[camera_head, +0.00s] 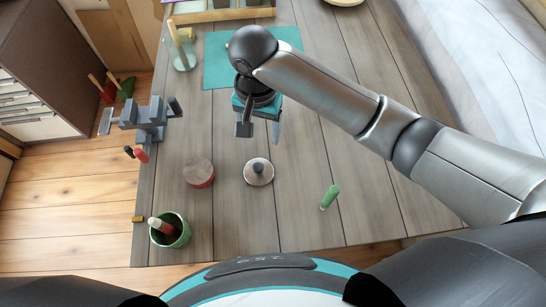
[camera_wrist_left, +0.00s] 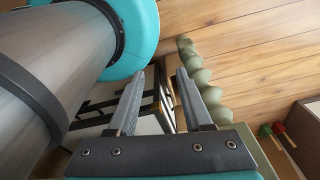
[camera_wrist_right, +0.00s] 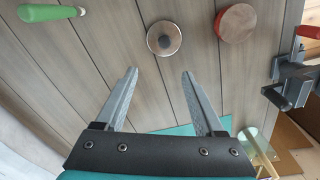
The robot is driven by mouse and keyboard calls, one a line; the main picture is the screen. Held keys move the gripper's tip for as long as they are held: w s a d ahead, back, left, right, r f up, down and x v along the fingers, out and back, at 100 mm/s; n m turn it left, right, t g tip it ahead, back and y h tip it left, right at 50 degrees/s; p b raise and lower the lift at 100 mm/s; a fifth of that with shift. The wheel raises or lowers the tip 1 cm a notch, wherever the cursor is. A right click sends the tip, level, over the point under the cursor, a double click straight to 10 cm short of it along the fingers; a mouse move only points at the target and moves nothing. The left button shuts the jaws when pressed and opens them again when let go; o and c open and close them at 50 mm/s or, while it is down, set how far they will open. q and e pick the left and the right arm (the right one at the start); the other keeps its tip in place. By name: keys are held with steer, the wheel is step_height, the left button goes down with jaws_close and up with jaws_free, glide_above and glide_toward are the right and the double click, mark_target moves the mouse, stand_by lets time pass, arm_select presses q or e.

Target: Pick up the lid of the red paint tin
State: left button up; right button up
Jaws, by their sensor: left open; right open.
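A round pale metal lid with a dark knob (camera_head: 258,172) lies on the grey plank table; it also shows in the right wrist view (camera_wrist_right: 164,38). A squat red tin with a brownish top (camera_head: 199,173) stands to its left, apart from it, and shows in the right wrist view (camera_wrist_right: 237,23). My right gripper (camera_head: 259,130) is open and empty, above the table on the far side of the lid. In the right wrist view the lid is beyond its open fingertips (camera_wrist_right: 160,72). My left gripper (camera_wrist_left: 160,73) is open and empty, away from the table objects.
A green-handled tool (camera_head: 330,196) lies right of the lid. A green pot (camera_head: 170,230) with a brush-like item stands near left. A grey vise (camera_head: 150,122) is at the left edge. A teal mat (camera_head: 218,70) and glass jar (camera_head: 184,58) are farther back.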

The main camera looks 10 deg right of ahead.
steer(key=b, duration=0.1)
glide_above(258, 167)
step_height(258, 167, down, 5)
steer(key=f, duration=0.2)
steer(key=d+f+b, duration=0.1)
steer(key=f, duration=0.1)
steer(key=shift+w, duration=0.2)
steer(key=shift+a+f, duration=0.1)
steer(key=shift+f, duration=0.35)
steer(key=f, duration=0.1)
steer(key=f+b, duration=0.1)
steer(key=f, duration=0.3)
steer(key=shift+s+a, duration=0.15)
steer(key=shift+a, duration=0.2)
arm_select(q)
steer(key=f, duration=0.1)
steer(key=s+a+f, duration=0.1)
steer(key=f, duration=0.1)
steer(key=shift+s+a+f, duration=0.2)
steer(key=shift+s+f, duration=0.1)
steer(key=shift+f, duration=0.05)
arm_select(e)
steer(key=shift+c, duration=0.2)
arm_select(q)
steer(key=shift+s+a, duration=0.15)
steer(key=shift+a, duration=0.05)
arm_select(e)
jaws_close()
